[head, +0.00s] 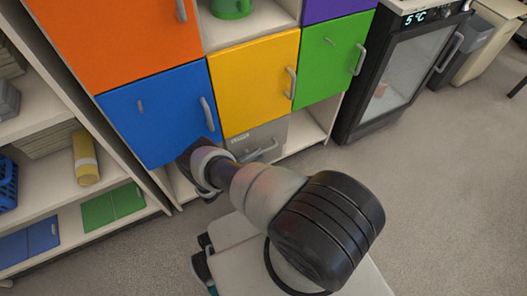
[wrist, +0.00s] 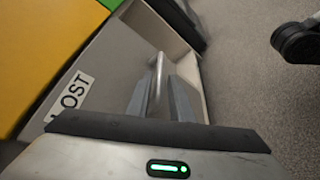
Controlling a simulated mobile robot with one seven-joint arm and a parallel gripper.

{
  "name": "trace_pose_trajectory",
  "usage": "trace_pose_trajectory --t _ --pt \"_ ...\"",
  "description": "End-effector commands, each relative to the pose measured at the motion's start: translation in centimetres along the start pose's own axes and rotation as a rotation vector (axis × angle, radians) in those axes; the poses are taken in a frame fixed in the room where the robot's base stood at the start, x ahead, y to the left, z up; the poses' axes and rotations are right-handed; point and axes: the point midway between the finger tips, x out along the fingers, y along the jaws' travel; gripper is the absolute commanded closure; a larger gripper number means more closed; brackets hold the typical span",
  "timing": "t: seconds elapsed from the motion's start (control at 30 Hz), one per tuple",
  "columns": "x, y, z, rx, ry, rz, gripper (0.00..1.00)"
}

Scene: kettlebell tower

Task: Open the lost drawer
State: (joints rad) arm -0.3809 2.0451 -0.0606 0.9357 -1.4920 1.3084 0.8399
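The lost drawer (head: 268,132) is a grey front below the yellow door, and it looks shut. Its white LOST label (wrist: 69,96) reads clearly in the wrist view. Its bar handle (head: 262,151) shows in the head view, and the handle (wrist: 156,72) also shows in the wrist view. My gripper (wrist: 159,100) is open, with its two grey fingers apart. In the wrist view the handle appears in the gap between them; I cannot tell whether they touch it. In the head view my gripper is at the left of the handle, mostly hidden by my wrist.
Closed blue (head: 160,115), yellow (head: 252,85) and green (head: 333,55) doors with handles surround the drawer from above. An open compartment (head: 305,130) is to its right. A glass-front fridge (head: 385,85) stands further right. Open grey floor (head: 440,190) lies at right.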

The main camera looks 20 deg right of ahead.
Motion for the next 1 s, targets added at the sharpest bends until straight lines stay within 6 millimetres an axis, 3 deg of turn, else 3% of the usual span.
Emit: trace_pose_trajectory --t 0.1,0.33,0.67,0.8,1.0 --pt "2.3 -0.1 0.0 0.002 -0.004 -0.002 0.80" --pt "4.6 0.0 0.0 0.001 -0.001 0.000 0.80" --pt "4.9 0.0 0.0 0.000 0.000 0.000 0.80" --pt "4.9 0.1 0.0 0.001 0.000 0.000 1.00" --pt "4.9 0.1 0.0 0.001 0.000 0.000 1.00"
